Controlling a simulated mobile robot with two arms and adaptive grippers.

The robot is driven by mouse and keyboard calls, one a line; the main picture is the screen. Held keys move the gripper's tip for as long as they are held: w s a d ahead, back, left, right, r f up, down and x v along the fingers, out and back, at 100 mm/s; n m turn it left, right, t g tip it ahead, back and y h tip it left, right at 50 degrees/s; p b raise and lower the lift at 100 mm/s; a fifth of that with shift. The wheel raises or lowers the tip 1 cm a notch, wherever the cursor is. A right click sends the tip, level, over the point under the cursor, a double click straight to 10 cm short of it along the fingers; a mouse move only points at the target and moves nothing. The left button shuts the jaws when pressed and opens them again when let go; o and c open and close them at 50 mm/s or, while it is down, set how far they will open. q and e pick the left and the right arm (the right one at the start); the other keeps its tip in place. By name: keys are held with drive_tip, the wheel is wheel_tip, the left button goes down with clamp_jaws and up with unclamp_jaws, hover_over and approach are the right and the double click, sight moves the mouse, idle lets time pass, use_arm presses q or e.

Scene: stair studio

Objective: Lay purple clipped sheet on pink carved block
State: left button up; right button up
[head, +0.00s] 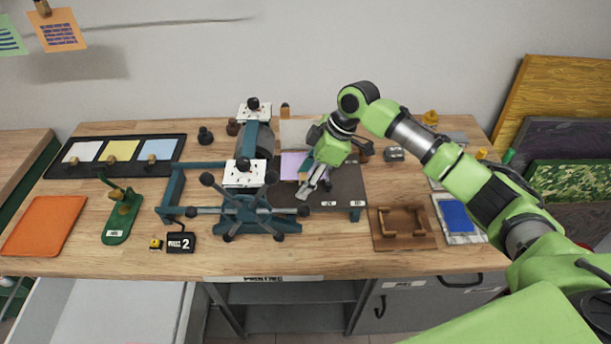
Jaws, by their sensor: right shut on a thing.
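The purple sheet (292,164) shows as a light purple patch on the left part of the dark press bed (346,186), just left of my right gripper. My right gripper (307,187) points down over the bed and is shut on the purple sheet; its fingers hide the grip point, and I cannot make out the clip. I cannot tell whether the sheet touches what lies under it. The pink carved block cannot be made out; the sheet, gripper and press may hide it. My left gripper is out of view.
The teal press with roller and spoked handwheel (247,207) stands close left of the gripper. A black tray (171,173) holds white, yellow and blue clipped sheets. A wooden frame (402,244) and blue block (455,216) lie right. An orange mat (42,225) lies far left.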

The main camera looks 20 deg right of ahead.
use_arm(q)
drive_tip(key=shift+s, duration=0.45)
use_arm(e)
drive_tip(key=shift+s, duration=0.1)
use_arm(q)
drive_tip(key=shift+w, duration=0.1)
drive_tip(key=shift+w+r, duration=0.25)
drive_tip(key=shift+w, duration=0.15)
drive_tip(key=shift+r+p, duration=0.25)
drive_tip(key=shift+p, duration=0.15)
use_arm(e)
drive_tip(key=shift+r, duration=0.1)
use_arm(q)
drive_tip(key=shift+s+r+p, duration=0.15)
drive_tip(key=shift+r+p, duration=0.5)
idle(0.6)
use_arm(e)
drive_tip(key=o, duration=0.8)
